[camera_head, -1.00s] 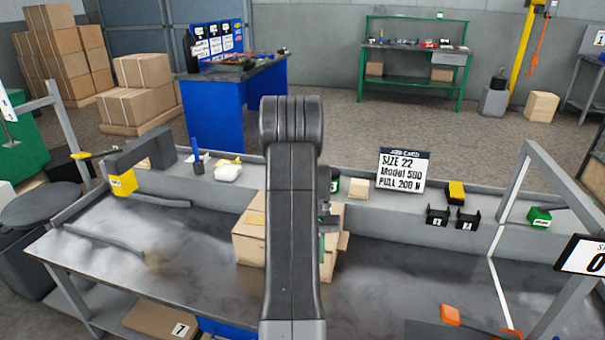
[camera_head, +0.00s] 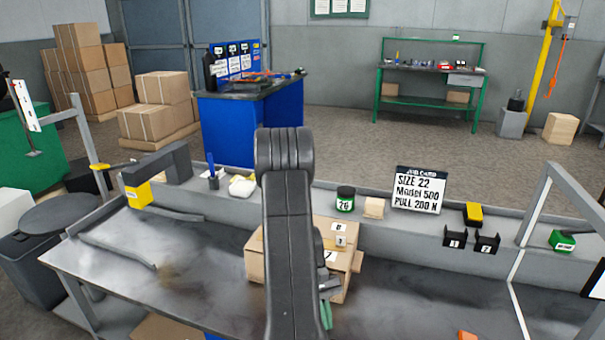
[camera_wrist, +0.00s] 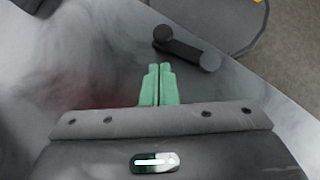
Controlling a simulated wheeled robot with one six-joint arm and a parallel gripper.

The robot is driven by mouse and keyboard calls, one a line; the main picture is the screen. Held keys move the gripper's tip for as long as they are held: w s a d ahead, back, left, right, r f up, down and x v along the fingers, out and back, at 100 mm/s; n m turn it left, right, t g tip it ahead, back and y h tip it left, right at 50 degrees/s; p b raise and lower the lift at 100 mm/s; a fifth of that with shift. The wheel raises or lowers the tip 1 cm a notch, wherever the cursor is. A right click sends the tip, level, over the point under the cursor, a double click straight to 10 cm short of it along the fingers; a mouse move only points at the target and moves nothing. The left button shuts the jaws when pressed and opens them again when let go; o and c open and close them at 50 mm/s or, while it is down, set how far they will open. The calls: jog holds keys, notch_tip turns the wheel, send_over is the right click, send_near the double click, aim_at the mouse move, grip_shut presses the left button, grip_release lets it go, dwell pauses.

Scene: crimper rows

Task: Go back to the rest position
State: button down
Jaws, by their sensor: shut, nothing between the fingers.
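My gripper (camera_wrist: 159,70) shows in the wrist view with its two green fingers side by side, shut and empty. In the head view my gripper (camera_head: 326,315) is partly hidden by my own arm, low in the middle over the grey bench (camera_head: 110,265). In the wrist view a dark bar-shaped part (camera_wrist: 188,48) lies beyond the fingertips, apart from them.
A cardboard box (camera_head: 256,262) with numbered blocks stands on the bench beside my arm. A job card (camera_head: 418,190), a green-labelled jar (camera_head: 345,199), black holders (camera_head: 486,243) and a yellow block (camera_head: 473,213) stand along the back ledge. A grey frame (camera_head: 575,190) rises at right.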

jog(key=shift+w+a+f+n+h, duration=0.15)
jog(key=shift+a+f+n+h, duration=0.15)
jog(key=shift+n+h, duration=0.25)
jog(key=shift+w+a+r+n+t+h, duration=0.1)
jog(key=shift+w+a+n+t+h, duration=0.15)
jog(key=shift+n, duration=0.3)
jog(key=shift+w+a+r+n+t+h, duration=0.15)
jog(key=shift+n+t+h, duration=0.15)
jog(key=shift+n, duration=0.2)
jog(key=shift+s+d, duration=0.1)
